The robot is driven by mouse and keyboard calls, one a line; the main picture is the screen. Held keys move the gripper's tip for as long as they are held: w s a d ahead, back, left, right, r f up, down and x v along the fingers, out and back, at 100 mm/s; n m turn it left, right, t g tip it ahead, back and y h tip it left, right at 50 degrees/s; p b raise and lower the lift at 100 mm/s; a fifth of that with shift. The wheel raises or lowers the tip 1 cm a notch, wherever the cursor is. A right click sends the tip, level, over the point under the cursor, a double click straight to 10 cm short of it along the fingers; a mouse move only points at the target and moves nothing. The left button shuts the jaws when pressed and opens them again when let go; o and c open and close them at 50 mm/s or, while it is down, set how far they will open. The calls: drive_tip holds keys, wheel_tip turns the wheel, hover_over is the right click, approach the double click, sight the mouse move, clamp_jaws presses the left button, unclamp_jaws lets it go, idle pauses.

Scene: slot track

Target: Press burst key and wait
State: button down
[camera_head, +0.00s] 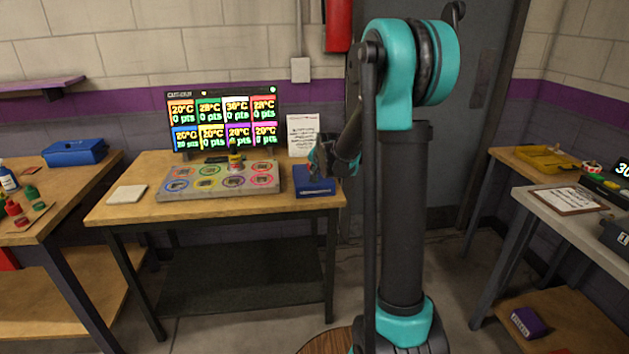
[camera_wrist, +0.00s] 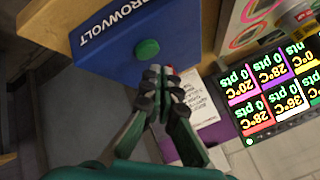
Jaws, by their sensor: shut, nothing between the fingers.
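A blue box (camera_head: 316,188) sits at the right end of the middle bench. In the wrist view the blue box (camera_wrist: 110,35) shows lettering ending in "ROWVOLT" and a round green button (camera_wrist: 147,49) on its face. I take this button to be the burst key, though no such label is readable. My gripper (camera_wrist: 160,76) is shut and empty, its fingertips close to the green button. I cannot tell whether they touch it. In the head view my gripper (camera_head: 318,160) is small and dark above the box, and it hides part of it.
A screen (camera_head: 222,120) behind shows coloured temperature and points tiles. A white paper sheet (camera_head: 302,133) stands behind the box.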

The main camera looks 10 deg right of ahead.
drive_tip(key=shift+r, duration=2.35)
drive_tip(key=s+d+f+n+g, duration=0.1)
drive_tip(key=s+f, duration=0.3)
drive_tip(key=s, duration=0.9)
drive_tip(key=s+d+f+n+g, duration=0.1)
drive_tip(key=s+f+n, duration=0.3)
drive_tip(key=s, duration=1)
drive_tip(key=s+d+f+n+g+h, duration=0.1)
drive_tip(key=s+f, duration=0.5)
drive_tip(key=s, duration=0.8)
drive_tip(key=shift+d+n+g, duration=0.5)
drive_tip(key=shift+n+g, duration=0.4)
drive_tip(key=shift+g, duration=0.1)
